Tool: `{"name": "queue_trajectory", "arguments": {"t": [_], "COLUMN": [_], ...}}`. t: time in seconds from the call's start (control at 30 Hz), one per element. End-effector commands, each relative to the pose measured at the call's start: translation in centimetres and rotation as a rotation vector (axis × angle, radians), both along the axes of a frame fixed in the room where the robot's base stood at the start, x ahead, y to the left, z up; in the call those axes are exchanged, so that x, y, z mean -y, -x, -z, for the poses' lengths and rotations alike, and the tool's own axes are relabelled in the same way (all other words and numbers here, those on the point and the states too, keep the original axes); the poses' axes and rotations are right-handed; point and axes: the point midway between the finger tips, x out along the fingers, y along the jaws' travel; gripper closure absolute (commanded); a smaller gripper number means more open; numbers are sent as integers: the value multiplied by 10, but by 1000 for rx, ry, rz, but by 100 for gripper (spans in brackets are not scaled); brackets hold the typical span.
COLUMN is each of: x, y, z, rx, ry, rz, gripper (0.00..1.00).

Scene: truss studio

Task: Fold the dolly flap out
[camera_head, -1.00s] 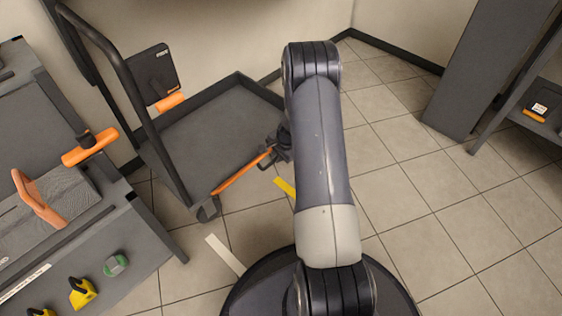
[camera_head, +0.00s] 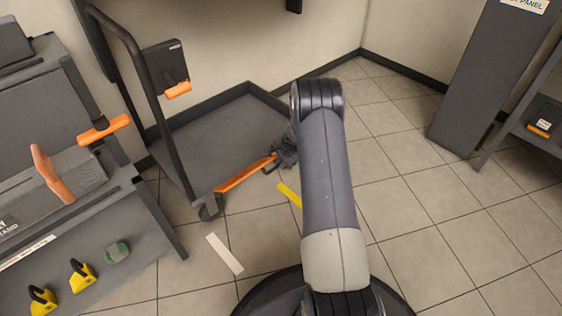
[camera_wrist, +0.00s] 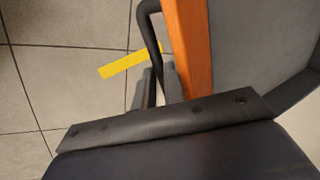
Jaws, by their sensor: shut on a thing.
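The dolly (camera_head: 215,127) stands at the left centre in the head view, with a dark grey deck, low rims and a tall black push handle. Its flap is the long orange strip (camera_head: 244,174) along the near edge of the deck. The flap (camera_wrist: 190,50) also shows in the wrist view, with a black bent bar (camera_wrist: 148,30) beside it. My gripper (camera_head: 284,156) is at the right end of the flap in the head view. In the wrist view my gripper (camera_wrist: 157,86) is shut on the black bar. The exact contact is partly hidden.
A workbench (camera_head: 150,215) with an orange-handled case stands at the left. A yellow floor strip (camera_head: 289,194) and a white one (camera_head: 225,254) lie near the dolly. A dark panel (camera_head: 485,80) and shelf stand at the right. The tiled floor between is open.

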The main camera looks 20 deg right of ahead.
Motion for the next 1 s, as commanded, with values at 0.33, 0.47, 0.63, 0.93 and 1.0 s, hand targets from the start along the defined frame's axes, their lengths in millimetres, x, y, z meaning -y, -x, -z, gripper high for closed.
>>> {"name": "queue_trajectory", "arguments": {"t": [0.33,0.47,0.63,0.93,1.0], "x": [6,6,6,6,6], "y": [24,24,23,23,23], "z": [35,35,35,36,36], "rx": [-57,-57,-57,-56,-56], "ry": [8,9,9,10,10], "rz": [-15,-15,-15,-15,-15], "gripper": [100,100,100,81,75]}}
